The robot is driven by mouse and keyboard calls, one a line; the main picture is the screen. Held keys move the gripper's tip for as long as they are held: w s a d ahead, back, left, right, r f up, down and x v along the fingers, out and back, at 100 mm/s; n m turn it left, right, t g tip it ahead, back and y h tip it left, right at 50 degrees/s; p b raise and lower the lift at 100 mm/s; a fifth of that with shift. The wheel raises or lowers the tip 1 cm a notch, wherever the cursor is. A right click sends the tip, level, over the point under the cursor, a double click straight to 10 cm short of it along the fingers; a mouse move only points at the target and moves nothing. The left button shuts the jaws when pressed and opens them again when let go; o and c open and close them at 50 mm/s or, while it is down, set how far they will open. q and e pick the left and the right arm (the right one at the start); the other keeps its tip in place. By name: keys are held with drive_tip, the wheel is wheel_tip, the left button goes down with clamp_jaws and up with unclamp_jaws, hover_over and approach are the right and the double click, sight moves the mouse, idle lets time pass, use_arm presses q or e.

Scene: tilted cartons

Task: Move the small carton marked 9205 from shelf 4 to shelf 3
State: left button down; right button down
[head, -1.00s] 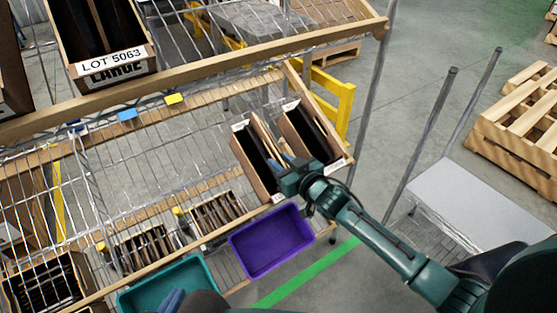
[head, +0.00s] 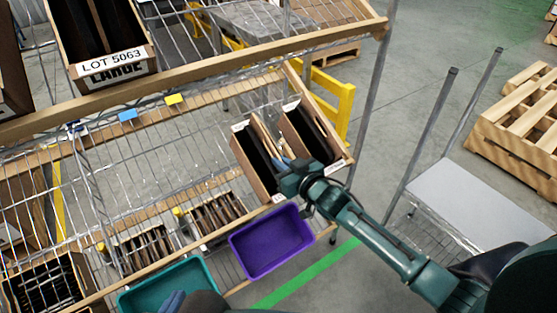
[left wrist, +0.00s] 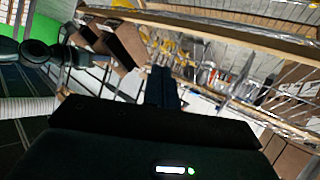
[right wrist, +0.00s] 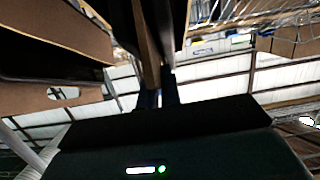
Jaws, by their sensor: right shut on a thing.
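Two small tilted cartons stand on the right part of the middle shelf in the head view: a left carton (head: 264,184) and a right carton (head: 317,152). Both have dark insides; their small labels are too small to read, so I cannot tell which is 9205. My right gripper (head: 284,168) is at their front, shut on a thin brown carton wall (right wrist: 150,45), which seems to be the left carton's right side. Fingers hide part of it. My left gripper (left wrist: 163,88) is away from the cartons, with its fingers together and nothing seen between them.
A large carton marked LOT 5063 (head: 117,68) is on the upper shelf. Below are a purple bin (head: 270,262), a teal bin (head: 150,303) and several cartons with dark contents. A wooden shelf edge (head: 250,65) runs above.

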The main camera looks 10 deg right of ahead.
idle(0.4)
